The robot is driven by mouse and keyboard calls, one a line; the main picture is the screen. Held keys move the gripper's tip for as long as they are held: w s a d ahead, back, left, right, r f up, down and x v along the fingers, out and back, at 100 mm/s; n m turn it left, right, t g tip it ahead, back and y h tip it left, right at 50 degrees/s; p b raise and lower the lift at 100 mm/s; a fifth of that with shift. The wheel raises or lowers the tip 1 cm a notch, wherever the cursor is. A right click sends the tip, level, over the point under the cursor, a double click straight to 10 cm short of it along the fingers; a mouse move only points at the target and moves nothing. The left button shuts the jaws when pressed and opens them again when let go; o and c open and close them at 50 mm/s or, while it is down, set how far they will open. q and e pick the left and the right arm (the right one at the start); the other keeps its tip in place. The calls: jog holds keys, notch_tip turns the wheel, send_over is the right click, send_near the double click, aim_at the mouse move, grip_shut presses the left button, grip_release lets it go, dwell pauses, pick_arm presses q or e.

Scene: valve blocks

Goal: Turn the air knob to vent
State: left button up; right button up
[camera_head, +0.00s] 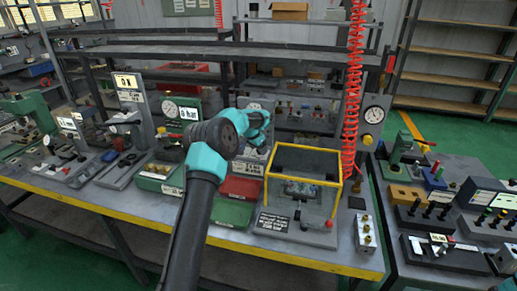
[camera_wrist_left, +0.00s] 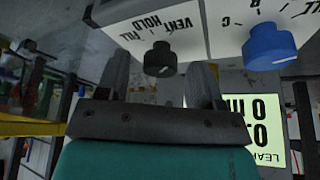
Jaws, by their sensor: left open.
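A black knob (camera_wrist_left: 160,58) sits on a white panel printed VENT, HOLD and FILL (camera_wrist_left: 165,25), upside down in the left wrist view. My left gripper (camera_wrist_left: 160,85) is open, with one dark finger to each side of the black knob in the picture; I see no clear contact. In the head view my left gripper (camera_head: 262,128) is at a grey unit with a dial (camera_head: 255,105) behind the red tray, and my arm hides the knob.
A blue knob (camera_wrist_left: 268,45) is on the neighbouring lettered panel, and a lit display (camera_wrist_left: 250,125) is beside the gripper. In the head view, a yellow-framed enclosure (camera_head: 305,152), a coiled red hose (camera_head: 352,90) and a red tray (camera_head: 240,189) are near my arm.

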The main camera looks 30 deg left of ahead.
pick_arm(q)
jog(key=v, duration=1.7)
jog(key=shift+s+r, duration=0.15)
jog(key=shift+a, duration=0.15)
